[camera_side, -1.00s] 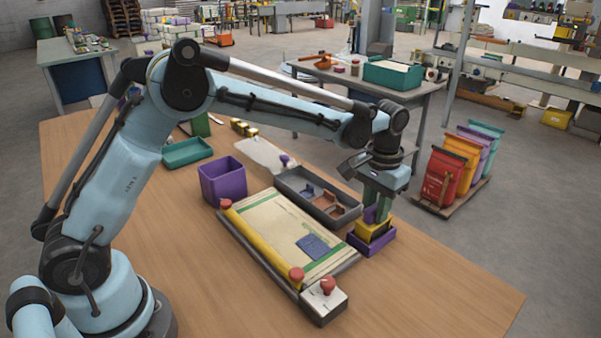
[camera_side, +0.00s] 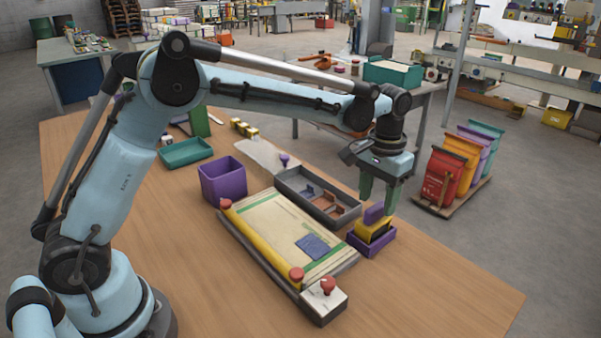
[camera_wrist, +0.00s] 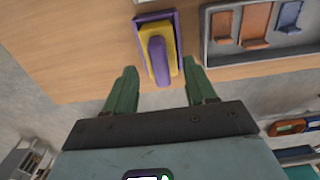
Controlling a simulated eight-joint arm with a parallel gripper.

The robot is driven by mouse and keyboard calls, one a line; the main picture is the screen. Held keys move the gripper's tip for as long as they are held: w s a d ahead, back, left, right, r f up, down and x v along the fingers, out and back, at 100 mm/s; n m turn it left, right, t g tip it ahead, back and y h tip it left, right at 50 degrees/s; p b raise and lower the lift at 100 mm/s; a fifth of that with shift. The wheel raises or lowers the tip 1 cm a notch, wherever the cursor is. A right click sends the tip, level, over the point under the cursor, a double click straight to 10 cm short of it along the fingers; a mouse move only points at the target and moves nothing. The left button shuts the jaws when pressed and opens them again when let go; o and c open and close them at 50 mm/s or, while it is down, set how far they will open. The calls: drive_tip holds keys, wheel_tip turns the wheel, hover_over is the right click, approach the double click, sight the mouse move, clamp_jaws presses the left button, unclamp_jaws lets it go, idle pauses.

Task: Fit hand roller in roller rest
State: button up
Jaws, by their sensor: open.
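The hand roller, a yellow body with a purple handle on top, shows in the side view (camera_side: 375,228) and the wrist view (camera_wrist: 157,55). It sits in the roller rest, a shallow purple tray (camera_side: 372,247) at the table's right side; the rest also shows in the wrist view (camera_wrist: 139,20). The roller stands handle up and looks slightly turned against the rest's walls. How deep it sits is hard to tell. My gripper (camera_side: 377,203) is open and empty just above the handle; its green fingers (camera_wrist: 160,72) are apart on either side.
A grey divided tray (camera_side: 330,212) with small brown and blue pieces lies just left of the rest. A board with a yellow bar and red knobs (camera_side: 262,245) lies in front of it. A purple bin (camera_side: 222,182) stands further left. The table's front right is clear.

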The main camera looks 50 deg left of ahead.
wheel_tip(320, 180, up, 9)
drive_tip(key=s+a+r+t, duration=0.2)
drive_tip(key=s+a+r, duration=0.1)
drive_tip(key=s+a, duration=0.15)
drive_tip(key=s+a+f+t, duration=0.2)
drive_tip(key=s+f, duration=0.1)
drive_tip(key=s, duration=0.4)
drive_tip(key=s+a+f+t, duration=0.3)
drive_tip(key=s+f, duration=0.1)
drive_tip(key=s, duration=0.4)
drive_tip(key=shift+s+f, duration=0.15)
drive_tip(key=shift+f, duration=0.05)
drive_tip(key=shift+c, duration=0.3)
